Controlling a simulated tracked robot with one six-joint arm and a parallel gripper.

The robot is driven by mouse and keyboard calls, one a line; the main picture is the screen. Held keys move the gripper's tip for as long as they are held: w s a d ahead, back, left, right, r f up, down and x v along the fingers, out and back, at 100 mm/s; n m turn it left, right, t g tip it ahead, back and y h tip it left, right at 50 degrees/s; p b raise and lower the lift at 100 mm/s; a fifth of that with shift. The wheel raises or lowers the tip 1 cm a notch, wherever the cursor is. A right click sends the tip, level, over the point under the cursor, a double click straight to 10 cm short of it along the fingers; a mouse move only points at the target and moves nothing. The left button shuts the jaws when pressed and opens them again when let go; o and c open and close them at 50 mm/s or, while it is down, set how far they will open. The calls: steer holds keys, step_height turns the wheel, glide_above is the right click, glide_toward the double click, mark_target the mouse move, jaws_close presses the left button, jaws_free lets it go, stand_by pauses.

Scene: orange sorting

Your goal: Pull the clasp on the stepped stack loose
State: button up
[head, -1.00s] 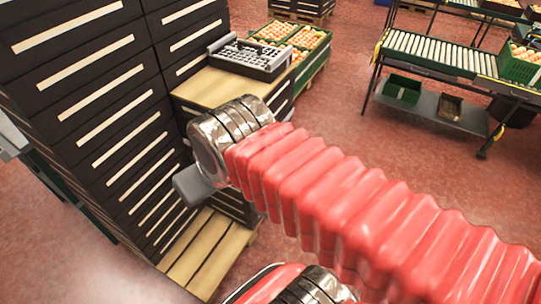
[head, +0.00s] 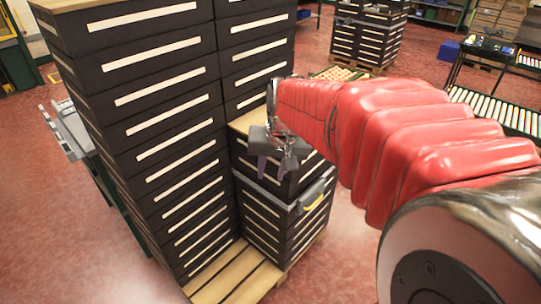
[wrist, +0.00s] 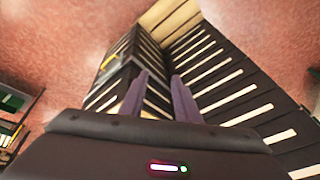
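The stepped stack of black crates with cream stripes (head: 160,128) stands on a wooden pallet, tall at the left and low at the right. A grey strap runs around the low part. The clasp (head: 314,201), grey with a yellow part, sits on that strap at the right-hand face. It also shows in the wrist view as a small yellow and grey piece (wrist: 113,62), left of my fingers. My gripper (head: 275,172) points down in front of the low part's upper crates, apart from the clasp. Its two fingers are spread and empty in the wrist view (wrist: 160,78).
The wooden pallet (head: 236,275) juts out at the stack's foot. A grey and green bench (head: 72,130) stands behind the tall part at left. A roller table (head: 490,108) is at right. Red floor is open right of the stack.

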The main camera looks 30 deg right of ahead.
steer(key=w+d+f+m+g, duration=0.1)
steer(key=w+d+f+m, duration=0.1)
steer(key=w+d+f, duration=0.4)
steer(key=w+d+f+m, duration=0.1)
steer(key=d+f+m, duration=0.15)
steer(key=d, duration=0.55)
steer(key=m+g+y, duration=0.1)
steer(key=m, duration=0.3)
glide_above(316, 203)
steer(key=s, duration=0.3)
step_height(316, 203, down, 13)
steer(key=shift+w+d+f, duration=0.15)
steer(key=shift+w+d, duration=0.1)
steer(key=shift+d, duration=0.2)
steer(key=f, duration=0.4)
steer(key=w+f, duration=0.1)
steer(key=f, duration=0.4)
steer(key=w+a+f, duration=0.1)
steer(key=f, duration=0.3)
steer(key=shift+w+f, duration=0.15)
steer(key=shift+f, duration=0.15)
steer(key=shift+d, duration=0.1)
steer(key=shift+c, duration=0.4)
jaws_close()
